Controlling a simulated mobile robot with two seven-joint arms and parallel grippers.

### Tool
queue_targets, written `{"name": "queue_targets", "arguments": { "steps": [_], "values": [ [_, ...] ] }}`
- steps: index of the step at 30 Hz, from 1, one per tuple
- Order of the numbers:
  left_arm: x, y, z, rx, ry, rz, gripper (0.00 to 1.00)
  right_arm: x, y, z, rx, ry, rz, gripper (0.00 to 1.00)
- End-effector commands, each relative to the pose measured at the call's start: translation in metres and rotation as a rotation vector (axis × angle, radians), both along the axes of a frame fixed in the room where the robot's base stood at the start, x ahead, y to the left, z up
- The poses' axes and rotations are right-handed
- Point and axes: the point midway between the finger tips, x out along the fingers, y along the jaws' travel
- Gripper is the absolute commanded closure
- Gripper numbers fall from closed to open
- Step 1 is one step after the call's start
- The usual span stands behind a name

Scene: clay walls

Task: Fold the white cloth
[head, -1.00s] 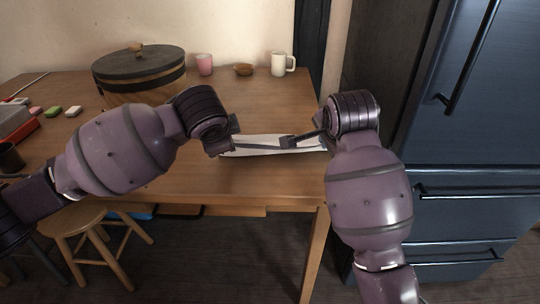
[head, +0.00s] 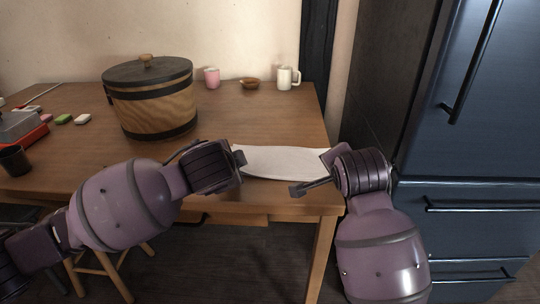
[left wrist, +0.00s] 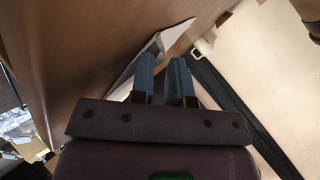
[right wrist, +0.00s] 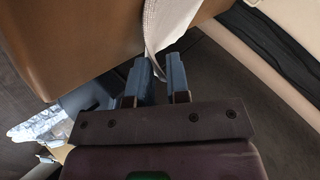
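The white cloth (head: 280,162) lies as a narrow strip along the front right part of the wooden table, its right end partly hidden by my right wrist. My left gripper (head: 240,160) is at the cloth's left end. In the left wrist view its two fingers (left wrist: 162,58) are apart, with the cloth (left wrist: 175,36) just beyond them. My right gripper (head: 300,189) is at the table's front edge, by the cloth's near right side. In the right wrist view its fingers (right wrist: 159,58) are apart, and the cloth (right wrist: 166,22) hangs close to the tips. I cannot tell whether they touch.
The wooden table (head: 75,160) carries a lidded wooden pot (head: 155,105), a pink cup (head: 212,78), a small brown bowl (head: 250,84) and a white mug (head: 288,78) at the back. A dark cup (head: 14,160) stands far left. A dark blue fridge (head: 470,150) stands right.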

Motion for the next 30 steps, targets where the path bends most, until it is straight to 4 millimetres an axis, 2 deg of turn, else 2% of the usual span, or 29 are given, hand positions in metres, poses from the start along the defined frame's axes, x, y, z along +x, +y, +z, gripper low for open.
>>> {"name": "queue_targets", "arguments": {
  "steps": [1, 6, 14, 22, 30],
  "values": [
    [0.0, 0.0, 0.0, 0.0, 0.0, 0.0, 0.76, 0.0, 0.0, 0.0, 0.0, 0.001, 0.0, 0.76],
    [0.0, 0.0, -0.001, 0.0, 0.001, 0.0, 0.53, 0.0, 0.0, -0.001, 0.0, 0.002, 0.0, 0.53],
    [-0.002, -0.001, 0.001, 0.0, 0.005, -0.002, 0.53, -0.001, -0.001, 0.001, 0.0, 0.004, -0.001, 0.53],
    [-0.013, -0.006, 0.032, -0.002, 0.002, -0.002, 0.53, -0.013, -0.005, 0.032, 0.002, 0.0, 0.0, 0.53],
    [-0.033, -0.014, 0.06, -0.002, 0.0, -0.003, 0.53, -0.033, -0.012, 0.06, 0.002, 0.0, 0.0, 0.53]
  ]
}}
